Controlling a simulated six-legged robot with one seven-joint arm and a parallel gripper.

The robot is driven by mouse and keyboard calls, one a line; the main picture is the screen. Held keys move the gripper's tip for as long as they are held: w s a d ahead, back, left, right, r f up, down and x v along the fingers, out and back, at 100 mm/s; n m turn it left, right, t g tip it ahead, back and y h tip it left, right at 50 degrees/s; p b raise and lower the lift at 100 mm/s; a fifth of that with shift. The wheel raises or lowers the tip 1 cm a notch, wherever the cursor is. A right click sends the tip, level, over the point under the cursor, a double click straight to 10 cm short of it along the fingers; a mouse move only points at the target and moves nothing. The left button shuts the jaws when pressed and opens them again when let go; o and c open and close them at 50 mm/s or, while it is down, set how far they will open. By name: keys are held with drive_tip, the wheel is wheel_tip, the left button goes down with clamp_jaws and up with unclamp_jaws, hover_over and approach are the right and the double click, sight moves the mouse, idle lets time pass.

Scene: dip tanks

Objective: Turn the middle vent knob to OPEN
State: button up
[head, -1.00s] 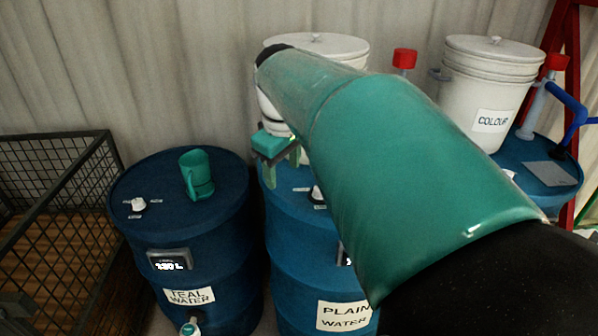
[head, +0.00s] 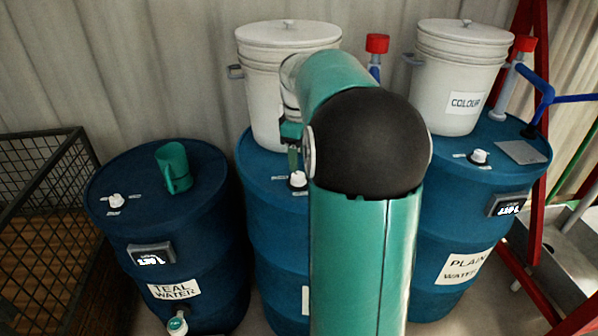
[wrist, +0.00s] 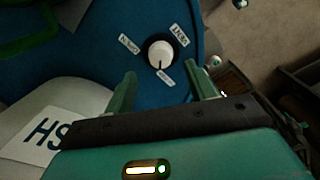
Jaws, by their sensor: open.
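The middle blue drum (head: 262,225) carries a white vent knob (head: 298,180) on its lid, partly beside my arm. In the wrist view the same white knob (wrist: 160,54) has a dark pointer mark towards the lower label (wrist: 165,73). In the head view my gripper (head: 293,152) is just above the knob.
A white lidded bucket (head: 275,80) stands behind the knob on the middle drum. The left drum (head: 165,225) bears a green mug (head: 174,167) and another knob (head: 116,200). The right drum (head: 440,240) bears a COLOUR bucket (head: 458,75), pipes and a knob (head: 479,156).

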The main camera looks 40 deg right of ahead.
sight(298, 178)
wheel_tip(298, 178, down, 6)
drive_tip(key=shift+d+f, duration=0.1)
drive_tip(key=c, duration=1)
